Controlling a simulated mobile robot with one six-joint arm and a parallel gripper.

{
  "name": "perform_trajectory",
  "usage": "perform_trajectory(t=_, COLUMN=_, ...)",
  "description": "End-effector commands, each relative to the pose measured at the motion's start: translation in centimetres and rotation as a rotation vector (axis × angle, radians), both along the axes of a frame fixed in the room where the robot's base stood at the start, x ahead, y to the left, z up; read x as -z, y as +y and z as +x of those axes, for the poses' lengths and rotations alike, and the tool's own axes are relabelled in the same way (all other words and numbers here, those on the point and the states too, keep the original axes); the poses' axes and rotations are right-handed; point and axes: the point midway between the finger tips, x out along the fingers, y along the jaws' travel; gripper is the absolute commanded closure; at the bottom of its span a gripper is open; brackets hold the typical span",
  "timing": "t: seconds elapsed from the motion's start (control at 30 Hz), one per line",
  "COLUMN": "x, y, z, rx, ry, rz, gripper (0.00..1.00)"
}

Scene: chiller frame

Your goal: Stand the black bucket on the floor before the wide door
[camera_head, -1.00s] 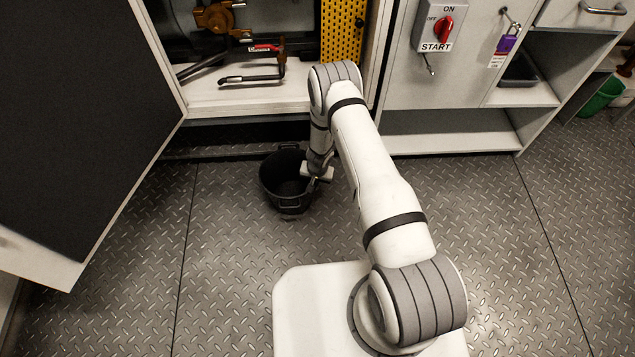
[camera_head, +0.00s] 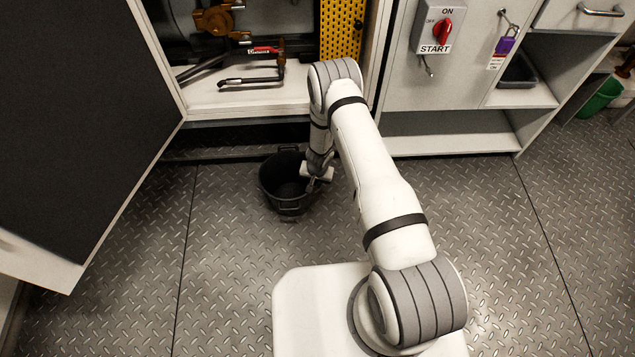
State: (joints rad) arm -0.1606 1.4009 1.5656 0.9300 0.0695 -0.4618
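The black bucket (camera_head: 283,196) is upright in front of the cabinet opening, at or very near the floor; I cannot tell whether it touches. My gripper (camera_head: 311,186) is at the bucket's right rim, partly hidden by my wrist. I cannot see whether its fingers are closed on the rim. The wide door (camera_head: 80,110) is the large dark panel with a pale edge, swung open at the left. The bucket is to the right of its edge.
The open cabinet above the bucket holds a pipe with a red-handled valve (camera_head: 262,50) and a yellow perforated panel (camera_head: 341,30). A switch box (camera_head: 438,28) and a purple padlock (camera_head: 506,45) are at the right. The tread-plate floor (camera_head: 230,255) is clear in front.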

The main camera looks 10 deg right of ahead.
Motion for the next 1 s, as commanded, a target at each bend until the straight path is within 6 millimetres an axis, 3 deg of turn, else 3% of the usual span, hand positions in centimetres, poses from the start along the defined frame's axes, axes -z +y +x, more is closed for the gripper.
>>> perform_trajectory(t=0.3, x=-7.4, y=-0.5, z=-0.7, rx=0.000, ry=-0.003, rz=0.000, gripper=0.76)
perform_trajectory(t=0.63, x=-11.2, y=-0.7, z=-1.2, rx=-0.002, ry=-0.003, rz=0.003, gripper=0.76)
perform_trajectory(t=0.73, x=-13.5, y=-0.5, z=-0.6, rx=-0.014, ry=-0.015, rz=0.019, gripper=0.76)
perform_trajectory(t=0.87, x=-19.3, y=0.0, z=0.2, rx=-0.050, ry=-0.035, rz=0.062, gripper=0.76)
perform_trajectory(t=1.0, x=-27.1, y=0.2, z=-0.2, rx=-0.103, ry=-0.052, rz=0.105, gripper=0.76)
